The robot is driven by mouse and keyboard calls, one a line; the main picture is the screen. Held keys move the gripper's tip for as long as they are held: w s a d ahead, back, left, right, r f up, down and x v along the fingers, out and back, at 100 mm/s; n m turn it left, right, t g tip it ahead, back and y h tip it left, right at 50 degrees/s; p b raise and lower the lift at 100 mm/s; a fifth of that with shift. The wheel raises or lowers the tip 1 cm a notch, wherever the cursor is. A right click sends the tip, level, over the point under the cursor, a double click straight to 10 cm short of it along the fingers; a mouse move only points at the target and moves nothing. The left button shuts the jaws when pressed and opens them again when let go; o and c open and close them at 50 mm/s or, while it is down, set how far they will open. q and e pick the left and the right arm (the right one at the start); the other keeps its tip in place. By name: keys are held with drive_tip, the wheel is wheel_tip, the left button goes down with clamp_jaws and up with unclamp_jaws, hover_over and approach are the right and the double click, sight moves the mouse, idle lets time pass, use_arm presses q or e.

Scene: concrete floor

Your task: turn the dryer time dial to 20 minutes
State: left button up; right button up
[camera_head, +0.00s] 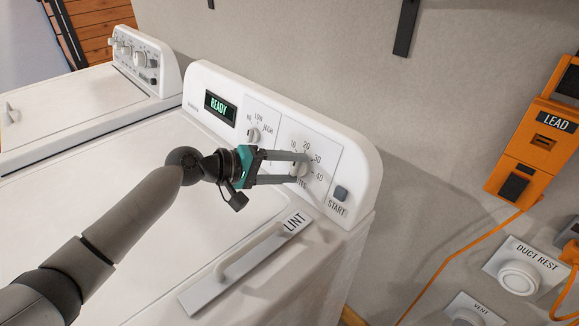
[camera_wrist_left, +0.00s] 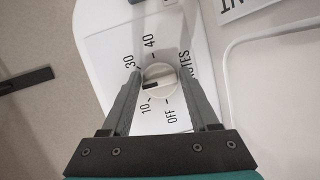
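The white round time dial (camera_wrist_left: 160,82) sits on the dryer's panel (camera_head: 326,150), with 10, 20, 30 and 40 around it in the head view. In the left wrist view its dark mark points left, between the 10 and the 30, where my left finger hides the panel. My left gripper (camera_head: 302,169) is at the dial, its two fingers apart on either side of it. In the wrist view a gap shows on the right side of the dial; whether the left finger touches it I cannot tell. My right gripper is out of view.
The panel also has a display reading READY (camera_head: 220,106), a heat knob (camera_head: 253,134) and a START button (camera_head: 341,193). The LINT cover (camera_head: 245,265) lies below. A washer (camera_head: 75,105) stands left. An orange LEAD unit (camera_head: 540,135) and DUCT REST (camera_head: 520,277) are right.

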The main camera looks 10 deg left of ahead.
use_arm(q)
drive_tip(key=o, duration=0.4)
drive_tip(key=v, duration=1.5)
drive_tip(key=shift+p, duration=0.3)
drive_tip(key=shift+a, duration=0.1)
